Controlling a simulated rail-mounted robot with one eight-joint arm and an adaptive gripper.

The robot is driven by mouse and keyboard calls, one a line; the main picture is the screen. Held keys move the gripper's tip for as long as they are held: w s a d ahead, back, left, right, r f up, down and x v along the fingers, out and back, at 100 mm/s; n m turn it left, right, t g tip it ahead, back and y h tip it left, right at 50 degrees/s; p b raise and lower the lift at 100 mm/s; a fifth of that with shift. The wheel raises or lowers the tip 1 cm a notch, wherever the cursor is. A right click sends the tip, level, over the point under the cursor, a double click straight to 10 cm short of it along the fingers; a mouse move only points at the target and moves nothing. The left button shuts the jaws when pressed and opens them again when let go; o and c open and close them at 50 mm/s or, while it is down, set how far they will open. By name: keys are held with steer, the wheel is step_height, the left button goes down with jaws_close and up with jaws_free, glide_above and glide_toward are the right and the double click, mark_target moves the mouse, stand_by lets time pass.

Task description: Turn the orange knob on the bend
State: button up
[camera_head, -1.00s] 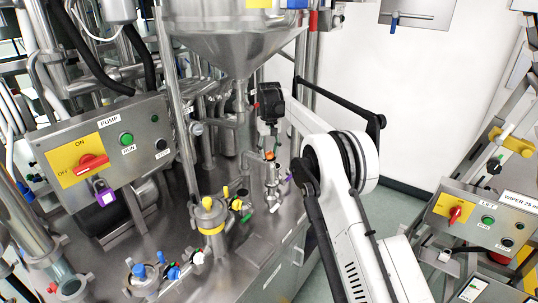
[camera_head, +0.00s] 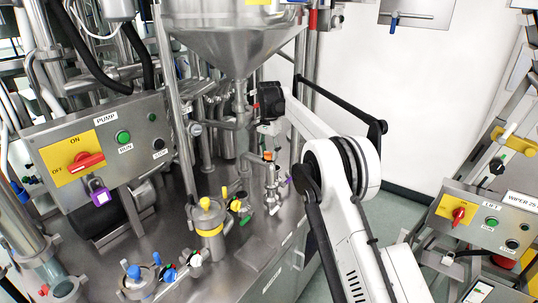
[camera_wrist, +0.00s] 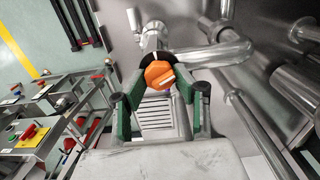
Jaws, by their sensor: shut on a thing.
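The orange knob (camera_wrist: 159,75) sits on a metal pipe bend (camera_wrist: 153,40) in the upper middle of the wrist view, with a pale slanted mark on its face. My gripper (camera_wrist: 161,70) has its green-padded fingers on both sides of the knob and is shut on it. In the head view the orange knob (camera_head: 268,156) is a small spot on the upright fitting below the steel funnel. My dark wrist and gripper (camera_head: 269,128) come down to it from above, and the finger contact is too small to make out there.
A yellow-handled valve (camera_head: 205,204) and several coloured handles stand left on the steel deck. The funnel (camera_head: 240,45) hangs close behind my wrist. The PUMP panel (camera_head: 110,150) is at left, the LIFT panel (camera_head: 480,220) at right. Pipes (camera_wrist: 290,95) crowd the right of the wrist view.

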steer(key=m, duration=0.5)
steer(key=shift+m, duration=0.3)
steer(key=shift+s+m+b, duration=0.1)
steer(key=shift+m+b, duration=0.3)
steer(key=shift+m, duration=1.8)
steer(key=o, duration=1.1)
steer(key=shift+r, duration=0.1)
steer(key=shift+r, duration=3.65)
